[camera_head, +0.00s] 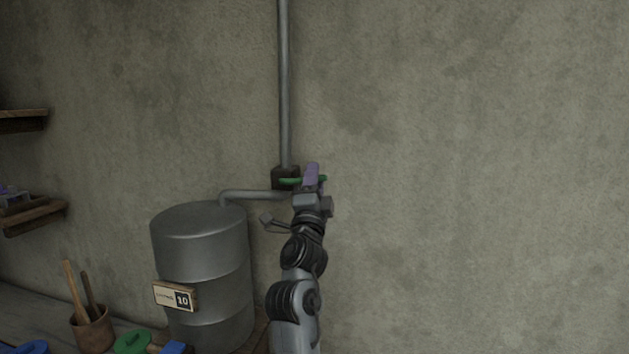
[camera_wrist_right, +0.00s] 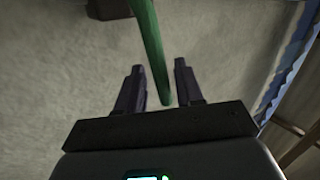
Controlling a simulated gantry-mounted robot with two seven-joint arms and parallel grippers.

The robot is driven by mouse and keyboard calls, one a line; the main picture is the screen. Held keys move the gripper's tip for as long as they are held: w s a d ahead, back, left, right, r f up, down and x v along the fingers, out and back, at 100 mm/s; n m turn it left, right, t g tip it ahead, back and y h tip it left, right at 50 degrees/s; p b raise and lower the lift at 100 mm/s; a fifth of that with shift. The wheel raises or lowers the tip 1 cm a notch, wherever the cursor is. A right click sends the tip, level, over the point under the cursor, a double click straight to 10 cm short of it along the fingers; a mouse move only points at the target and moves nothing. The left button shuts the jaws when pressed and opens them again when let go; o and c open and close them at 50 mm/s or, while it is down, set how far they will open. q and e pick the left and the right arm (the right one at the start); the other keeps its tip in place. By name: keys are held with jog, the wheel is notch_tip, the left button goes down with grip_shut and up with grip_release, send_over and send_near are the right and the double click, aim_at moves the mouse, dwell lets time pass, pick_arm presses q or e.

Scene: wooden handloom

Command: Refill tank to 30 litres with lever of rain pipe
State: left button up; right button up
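The grey metal tank (camera_head: 202,245) stands against the wall, with a small sign (camera_head: 176,296) reading 10 on its front. The rain pipe (camera_head: 285,90) runs down the wall to a dark valve box (camera_head: 280,172), and a side pipe (camera_head: 250,193) leads to the tank top. The green lever (camera_head: 289,181) lies roughly level at the valve, partly hidden by my right gripper (camera_head: 311,172). In the wrist view the lever (camera_wrist_right: 150,45) runs between the two fingers of my right gripper (camera_wrist_right: 158,67), with gaps on both sides. My left gripper is not in view.
A pot (camera_head: 93,330) with wooden tools stands left of the tank. Green (camera_head: 132,342) and blue (camera_head: 28,347) lidded items are at the bottom left. Shelves (camera_head: 35,217) are on the left wall. The wall right of my arm is bare.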

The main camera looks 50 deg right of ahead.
jog(key=shift+a, duration=0.1)
jog(key=v, duration=1)
jog(key=shift+s+a+f+b, duration=0.2)
jog(key=shift+a+b, duration=0.05)
jog(key=shift+b, duration=0.1)
